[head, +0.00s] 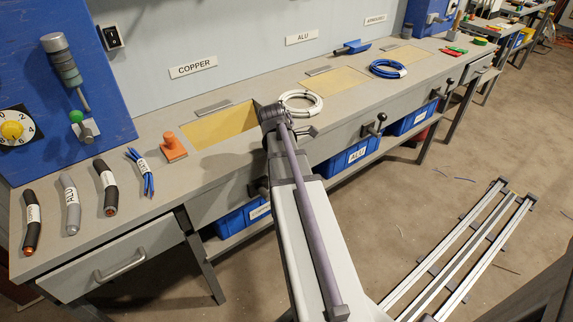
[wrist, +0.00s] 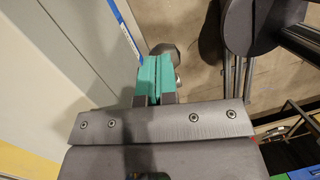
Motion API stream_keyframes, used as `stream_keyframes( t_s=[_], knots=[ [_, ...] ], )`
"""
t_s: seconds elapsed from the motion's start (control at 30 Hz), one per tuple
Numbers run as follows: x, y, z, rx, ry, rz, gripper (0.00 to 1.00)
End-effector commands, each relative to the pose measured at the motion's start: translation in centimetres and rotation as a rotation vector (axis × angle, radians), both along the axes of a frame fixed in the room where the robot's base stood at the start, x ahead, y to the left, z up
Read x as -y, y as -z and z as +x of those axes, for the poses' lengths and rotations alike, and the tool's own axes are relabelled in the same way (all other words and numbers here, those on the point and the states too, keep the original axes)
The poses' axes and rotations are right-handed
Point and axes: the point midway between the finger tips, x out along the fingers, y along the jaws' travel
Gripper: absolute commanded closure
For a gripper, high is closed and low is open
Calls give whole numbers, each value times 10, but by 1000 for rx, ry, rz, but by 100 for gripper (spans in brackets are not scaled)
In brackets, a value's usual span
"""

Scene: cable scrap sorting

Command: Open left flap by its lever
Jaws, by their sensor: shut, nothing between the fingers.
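The left flap (head: 218,125) is the yellow panel under the COPPER sign in the head view. It looks sunk below the bench top at its right side, unlike the other two yellow panels. A dark lever (head: 258,187) shows at the bench front below it, partly hidden by my arm. In the wrist view my gripper (wrist: 158,78) has its teal fingers shut with nothing between them. A grey rounded knob (wrist: 166,50), probably the lever's, shows just beyond the fingertips. I cannot tell whether they touch. The head view hides my fingers behind the arm.
The middle lever (head: 374,125) and right lever (head: 440,91) stand out from the bench front. A white cable coil (head: 301,103) lies right of the left flap. An orange block (head: 173,147) and several cable pieces lie to the left. Blue bins (head: 352,158) stand below.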

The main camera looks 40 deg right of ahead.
Motion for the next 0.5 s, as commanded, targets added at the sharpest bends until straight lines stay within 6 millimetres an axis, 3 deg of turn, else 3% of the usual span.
stream_keyframes(
  t_s=[0.27,0.5],
  knots=[
    [-9,-46,9,1,-2,0,100],
    [11,-104,16,0,-2,0,100]
  ],
)
